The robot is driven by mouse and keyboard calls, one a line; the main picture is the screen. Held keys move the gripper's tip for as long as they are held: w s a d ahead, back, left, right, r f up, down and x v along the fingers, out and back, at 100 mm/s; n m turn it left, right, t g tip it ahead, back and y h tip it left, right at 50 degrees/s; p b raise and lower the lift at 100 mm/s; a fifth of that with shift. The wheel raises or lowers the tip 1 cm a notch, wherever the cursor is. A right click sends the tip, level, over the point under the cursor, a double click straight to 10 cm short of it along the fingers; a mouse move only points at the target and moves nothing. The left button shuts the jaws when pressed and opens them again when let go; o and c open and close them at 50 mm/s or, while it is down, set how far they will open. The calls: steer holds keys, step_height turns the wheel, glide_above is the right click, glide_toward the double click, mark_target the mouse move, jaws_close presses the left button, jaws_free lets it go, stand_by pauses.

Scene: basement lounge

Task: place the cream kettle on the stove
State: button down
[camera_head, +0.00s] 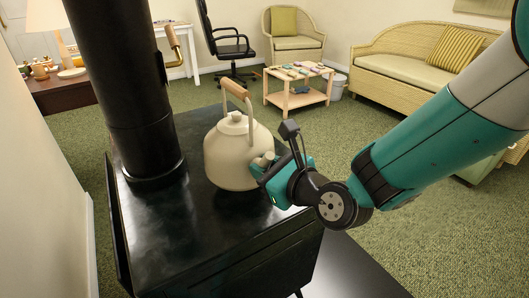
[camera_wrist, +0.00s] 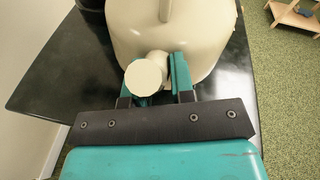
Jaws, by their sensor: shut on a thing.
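The cream kettle (camera_head: 230,160) with a tan wooden handle is upright on or just over the black stove top (camera_head: 180,235); I cannot tell whether its base touches. It is right of the black stove pipe. My gripper (camera_head: 262,165) comes from the right and is shut on the kettle's spout. In the wrist view the kettle (camera_wrist: 195,35) fills the top middle, and its round spout end (camera_wrist: 145,77) sits between the teal fingers of my gripper (camera_wrist: 160,80). The stove top (camera_wrist: 60,75) shows to the left. The kettle's underside is hidden.
The thick black stove pipe (camera_head: 125,90) rises at the left of the stove top. A wall (camera_head: 40,200) is close on the left. A low wooden table (camera_head: 298,85) with small items, a wicker sofa (camera_head: 420,65) and an office chair (camera_head: 228,45) stand behind. Green carpet is clear to the right.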

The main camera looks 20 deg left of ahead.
steer(key=shift+f+b, duration=0.9)
steer(key=shift+f, duration=1.4)
steer(key=c, duration=1)
jaws_free()
steer(key=shift+f, duration=0.2)
steer(key=s+d+r+n+g+h+b, duration=0.1)
steer(key=s+d+r+n+g+h, duration=0.1)
steer(key=s+d+n, duration=0.4)
steer(key=s+d+r+n+g+h+b, duration=0.1)
steer(key=s+d+n, duration=0.5)
steer(key=d+n, duration=0.7)
steer(key=s+d+r+n+g+h+b, duration=0.2)
steer(key=s+d+r+n+g+h, duration=0.2)
steer(key=d+n, duration=0.5)
steer(key=shift+s+d+n+g+h, duration=0.15)
steer(key=shift+s+d+g+h, duration=0.1)
steer(key=shift+s+h, duration=0.35)
steer(key=shift+s+d+n+g+h, duration=0.15)
steer(key=shift+s+g+h, duration=0.1)
steer(key=shift+s+h, duration=0.35)
